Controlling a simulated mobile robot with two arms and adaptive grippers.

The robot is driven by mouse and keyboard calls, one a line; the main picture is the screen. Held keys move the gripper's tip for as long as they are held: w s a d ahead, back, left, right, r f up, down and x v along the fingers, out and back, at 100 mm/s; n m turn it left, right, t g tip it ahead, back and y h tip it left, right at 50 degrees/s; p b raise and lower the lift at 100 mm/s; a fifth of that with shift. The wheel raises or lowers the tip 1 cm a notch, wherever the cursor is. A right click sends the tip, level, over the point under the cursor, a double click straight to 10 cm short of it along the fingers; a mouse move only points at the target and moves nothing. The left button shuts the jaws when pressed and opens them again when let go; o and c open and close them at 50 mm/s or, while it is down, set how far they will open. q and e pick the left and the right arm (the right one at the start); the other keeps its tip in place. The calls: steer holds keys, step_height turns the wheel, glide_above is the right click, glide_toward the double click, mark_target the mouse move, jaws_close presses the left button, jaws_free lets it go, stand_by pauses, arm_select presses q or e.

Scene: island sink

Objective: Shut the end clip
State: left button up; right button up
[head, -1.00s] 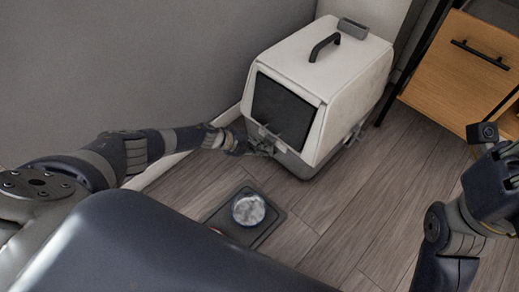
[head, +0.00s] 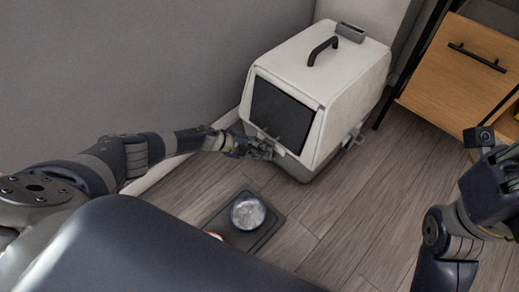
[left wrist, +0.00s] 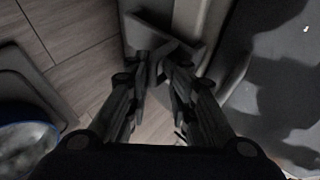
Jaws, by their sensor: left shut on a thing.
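A white and grey box (head: 310,90) with a black handle and a dark front panel (head: 281,112) stands on the floor in the head view. My left gripper (head: 265,149) is at the lower part of its front end. In the left wrist view, the fingers (left wrist: 162,62) close in on a grey clip (left wrist: 172,46) at the box's edge and are shut on it. The fingers partly hide the clip, and I cannot tell its exact angle. My right arm shows at the right of the head view; its fingers do not show.
Another clip (head: 354,134) juts out on the box's right side. A wooden cabinet (head: 463,65) stands to the right. Floor between is clear.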

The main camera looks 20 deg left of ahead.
arm_select(q)
steer(key=shift+w+d+r, duration=0.1)
steer(key=shift+w+r, duration=0.15)
steer(key=shift+r, duration=0.1)
steer(key=shift+s+r, duration=0.1)
steer(key=v, duration=1.1)
steer(key=shift+s+a, duration=0.4)
